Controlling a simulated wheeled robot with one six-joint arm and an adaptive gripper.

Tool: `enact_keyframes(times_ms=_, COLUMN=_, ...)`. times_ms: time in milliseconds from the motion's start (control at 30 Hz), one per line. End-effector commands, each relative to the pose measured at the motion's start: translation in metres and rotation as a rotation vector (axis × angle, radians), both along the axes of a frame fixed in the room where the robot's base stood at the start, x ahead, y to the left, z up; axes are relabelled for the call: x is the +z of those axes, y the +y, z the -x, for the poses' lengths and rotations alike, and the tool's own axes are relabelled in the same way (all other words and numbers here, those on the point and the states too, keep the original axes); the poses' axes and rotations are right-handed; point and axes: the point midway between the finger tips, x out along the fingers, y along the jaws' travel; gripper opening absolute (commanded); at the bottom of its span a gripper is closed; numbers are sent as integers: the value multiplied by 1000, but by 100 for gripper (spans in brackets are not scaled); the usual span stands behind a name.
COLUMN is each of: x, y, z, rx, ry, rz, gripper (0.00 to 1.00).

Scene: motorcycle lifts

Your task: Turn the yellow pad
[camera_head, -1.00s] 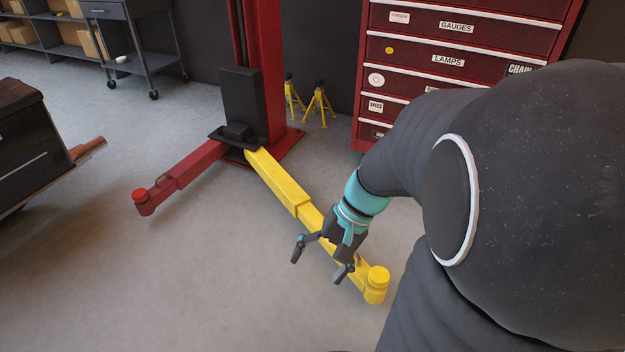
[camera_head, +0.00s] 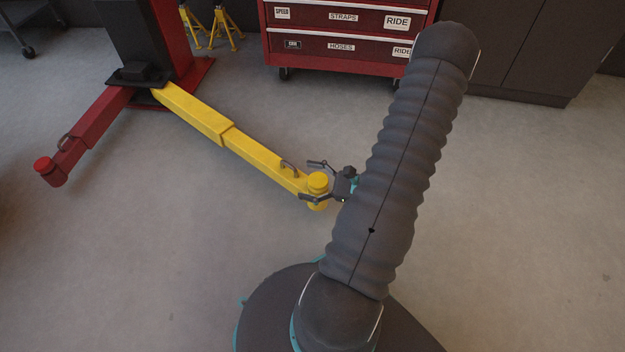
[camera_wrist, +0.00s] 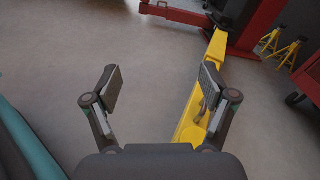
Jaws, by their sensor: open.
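The yellow pad (camera_head: 317,181) is a short round cylinder at the free end of the yellow lift arm (camera_head: 262,156). My gripper (camera_head: 309,180) is open at the pad, coming from the right. In the head view, one finger shows on the far side of the pad and one on the near side. Whether they touch it, or stand above it, I cannot tell. In the wrist view, my gripper (camera_wrist: 161,88) shows bare floor between its fingers, and the yellow arm (camera_wrist: 188,122) runs behind the right finger. The pad is not clearly visible there.
A red lift arm with a red pad (camera_head: 49,171) lies to the left. Both arms meet at the red lift post (camera_head: 172,40). Yellow jack stands (camera_head: 210,26) and a red tool cabinet (camera_head: 345,45) stand behind. The floor around the pad is clear.

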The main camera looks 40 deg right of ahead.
Motion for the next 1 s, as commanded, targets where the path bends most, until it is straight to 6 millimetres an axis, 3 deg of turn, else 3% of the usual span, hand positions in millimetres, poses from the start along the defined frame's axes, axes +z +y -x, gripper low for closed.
enact_keyframes(times_ms=33, x=-21, y=-12, z=7, rx=-82, ry=5, rz=-48, gripper=83)
enact_keyframes(times_ms=200, x=-73, y=-48, z=29, rx=-343, ry=10, rz=-168, gripper=83)
enact_keyframes(times_ms=400, x=-117, y=-69, z=53, rx=-552, ry=21, rz=-252, gripper=83)
enact_keyframes(times_ms=667, x=-133, y=-76, z=58, rx=-626, ry=25, rz=-275, gripper=83)
enact_keyframes(times_ms=1000, x=-133, y=-76, z=21, rx=-621, ry=25, rz=-273, gripper=83)
